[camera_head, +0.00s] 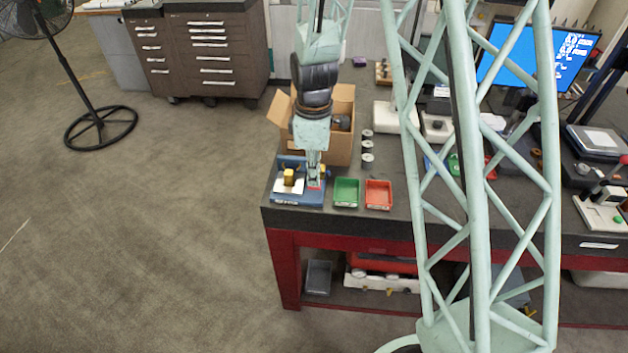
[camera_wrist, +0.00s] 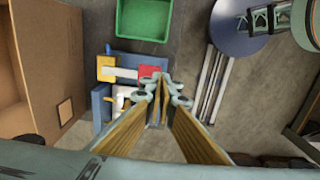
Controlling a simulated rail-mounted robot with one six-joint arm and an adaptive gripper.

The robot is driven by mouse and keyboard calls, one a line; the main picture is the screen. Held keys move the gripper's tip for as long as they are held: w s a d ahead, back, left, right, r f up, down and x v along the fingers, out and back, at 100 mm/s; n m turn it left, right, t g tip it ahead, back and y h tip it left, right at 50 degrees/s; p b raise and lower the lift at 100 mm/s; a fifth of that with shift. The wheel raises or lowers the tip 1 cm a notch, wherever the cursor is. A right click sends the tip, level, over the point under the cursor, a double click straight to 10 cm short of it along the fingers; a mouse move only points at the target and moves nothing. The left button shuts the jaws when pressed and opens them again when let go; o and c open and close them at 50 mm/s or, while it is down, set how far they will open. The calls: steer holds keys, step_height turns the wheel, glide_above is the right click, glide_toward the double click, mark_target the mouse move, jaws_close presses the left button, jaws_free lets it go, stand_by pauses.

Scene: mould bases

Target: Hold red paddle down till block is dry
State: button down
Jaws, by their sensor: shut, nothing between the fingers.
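A blue fixture (camera_head: 285,198) stands at the left front corner of the workbench. It carries a yellow block (camera_head: 289,175) and a red paddle (camera_head: 315,184) to its right. In the wrist view the red paddle (camera_wrist: 149,71) lies at the right end of a white bar (camera_wrist: 125,73), with the yellow block (camera_wrist: 106,66) at the left end. My gripper (camera_head: 314,178) is shut and empty, pointing down over the paddle. In the wrist view my fingertips (camera_wrist: 163,80) overlap the paddle's right edge and hide part of it. I cannot tell whether they touch it.
A green bin (camera_head: 346,204) and a red bin (camera_head: 379,207) sit right of the fixture. An open cardboard box (camera_head: 341,150) stands close behind my gripper. Several small grey cylinders (camera_head: 367,158) stand right of the box. The bench's front edge is near the fixture.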

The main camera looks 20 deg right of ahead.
step_height(320, 180, up, 9)
steer(key=s, duration=0.2)
steer(key=shift+a+r+b, duration=0.2)
steer(key=shift+a+b, duration=0.1)
steer(key=shift+a, duration=0.15)
stand_by(0.7)
steer(key=shift+r, duration=0.1)
steer(key=s+d+r+m+t+b, duration=0.15)
steer(key=s+r+m+b, duration=0.5)
steer(key=s+r, duration=0.65)
steer(key=s+m+t+b, duration=0.2)
steer(key=s+m+b, duration=0.4)
steer(key=s, duration=1.3)
steer(key=shift+s+d+r, duration=0.15)
steer(key=shift+d+r, duration=0.05)
steer(key=shift+r, duration=0.05)
